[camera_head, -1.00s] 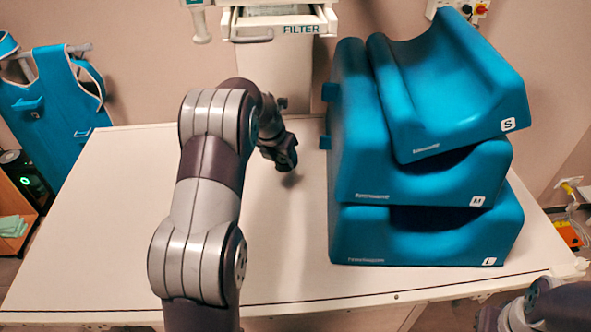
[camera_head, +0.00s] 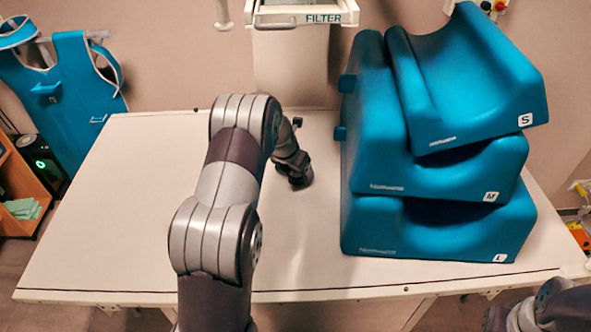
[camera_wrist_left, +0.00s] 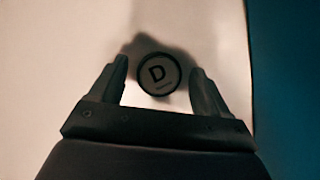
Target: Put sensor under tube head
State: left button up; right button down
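In the left wrist view, a round dark-rimmed disc marked D (camera_wrist_left: 157,75), which looks like the sensor, lies on the pale table surface. My left gripper (camera_wrist_left: 159,85) is open, with one finger on each side of the disc and a gap on both sides. In the head view, my left gripper (camera_head: 298,180) is low over the table, left of the blue cushions; I cannot make out the disc there. The housing labelled FILTER (camera_head: 322,18), perhaps part of the tube head, is at the top. My right arm shows only at the bottom right corner; its fingers are not clear.
Stacked blue cushions (camera_head: 440,225) marked S, M and L stand close to the right of my left gripper. The white table (camera_head: 110,220) is clear on its left side. A blue apron (camera_head: 70,85) hangs at the far left.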

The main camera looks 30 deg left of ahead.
pick_arm(q)
jog(key=shift+r, duration=0.1)
jog(key=s+r+m, duration=0.1)
jog(key=s+r, duration=0.4)
jog(key=r, duration=0.6)
jog(key=s+d+f+m+g, duration=0.1)
jog(key=s+d+m, duration=0.7)
jog(key=m, duration=0.9)
jog(key=s+d+f+m+g, duration=0.1)
jog(key=s+d+m+g, duration=0.1)
jog(key=s+d+m, duration=0.6)
jog(key=s+m, duration=0.6)
jog(key=m, duration=0.4)
jog(key=shift+d+f, duration=0.25)
jog(key=shift+d, duration=0.1)
jog(key=shift+s, duration=0.1)
